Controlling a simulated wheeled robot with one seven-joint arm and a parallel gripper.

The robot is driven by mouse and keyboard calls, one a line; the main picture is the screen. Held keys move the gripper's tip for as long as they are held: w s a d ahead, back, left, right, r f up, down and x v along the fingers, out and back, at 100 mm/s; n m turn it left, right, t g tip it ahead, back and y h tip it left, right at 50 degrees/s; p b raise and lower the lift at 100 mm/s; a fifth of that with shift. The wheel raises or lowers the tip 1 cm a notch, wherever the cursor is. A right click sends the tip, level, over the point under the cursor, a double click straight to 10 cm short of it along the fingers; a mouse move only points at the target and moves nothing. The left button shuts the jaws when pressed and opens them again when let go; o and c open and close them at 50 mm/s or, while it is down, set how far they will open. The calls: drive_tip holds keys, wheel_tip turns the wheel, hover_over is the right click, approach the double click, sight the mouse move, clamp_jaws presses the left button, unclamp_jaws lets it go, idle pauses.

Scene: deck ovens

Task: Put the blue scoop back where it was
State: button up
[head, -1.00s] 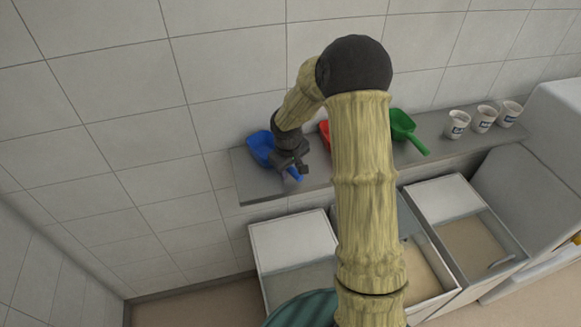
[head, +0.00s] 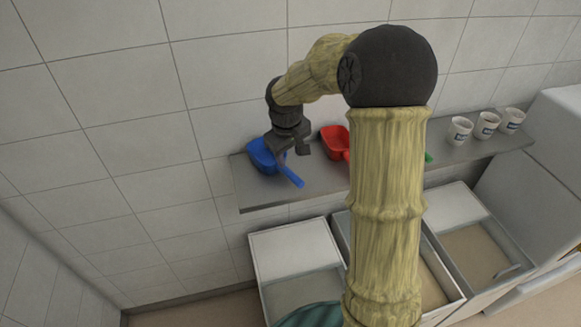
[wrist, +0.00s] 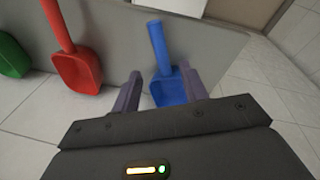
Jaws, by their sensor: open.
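The blue scoop (head: 262,156) lies on the left end of the grey wall shelf (head: 250,194), its bowl toward the wall and its handle pointing to the shelf's front edge. My gripper (head: 291,150) is open and empty just above the scoop, partly covering its bowl in the head view. In the wrist view, the blue scoop (wrist: 168,88) appears between and beyond the two open fingers (wrist: 160,86), and its handle extends away from them. The fingers look clear of the scoop.
A red scoop (head: 333,138) lies to the right on the same shelf. A green scoop (wrist: 12,58) is farther along, mostly hidden by my arm in the head view. Several white cups (head: 487,125) stand at the shelf's right. Open bins (head: 291,240) stand below.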

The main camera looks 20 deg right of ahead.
drive_tip(key=shift+v, duration=1.05)
drive_tip(key=s+f+m, duration=0.2)
drive_tip(key=s, duration=0.8)
drive_tip(key=s+a+f+m+y, duration=0.1)
drive_tip(key=s+f+m, duration=0.1)
drive_tip(key=s, duration=0.8)
drive_tip(key=shift+a+f+m+t, duration=0.25)
drive_tip(key=shift+f+m+t, duration=0.05)
drive_tip(key=b+x, duration=0.2)
drive_tip(key=s+b+x, duration=0.1)
drive_tip(key=b+x, duration=0.1)
drive_tip(key=b, duration=0.1)
drive_tip(key=shift+f, duration=0.45)
